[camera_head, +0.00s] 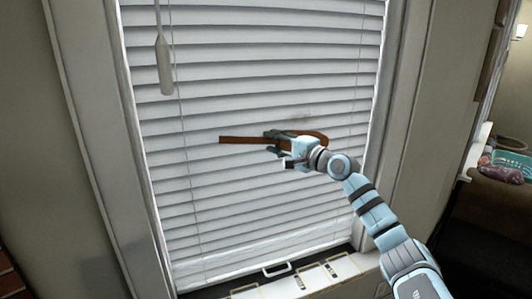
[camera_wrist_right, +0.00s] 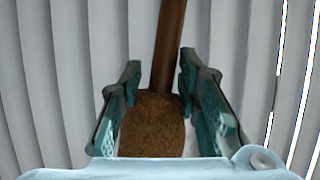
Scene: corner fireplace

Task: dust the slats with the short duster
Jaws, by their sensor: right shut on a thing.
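The short duster (camera_head: 240,139) has a straight reddish-brown handle that points left in the head view. Its wider brown head (camera_wrist_right: 152,125) lies between my fingers in the right wrist view, with the handle (camera_wrist_right: 169,45) running away past the fingertips. My right gripper (camera_head: 273,140) is shut on the duster in front of the blind; its fingers also show in the wrist view (camera_wrist_right: 160,72). The white slats (camera_head: 220,90) fill the window behind it. A faint grey smudge (camera_head: 300,116) shows on the slats just above the duster. I cannot tell whether the duster touches them. My left gripper is out of view.
A white wand (camera_head: 164,65) hangs in front of the slats at upper left. The window frame (camera_head: 397,100) borders the blind. A teal basket (camera_head: 512,160) stands at far right.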

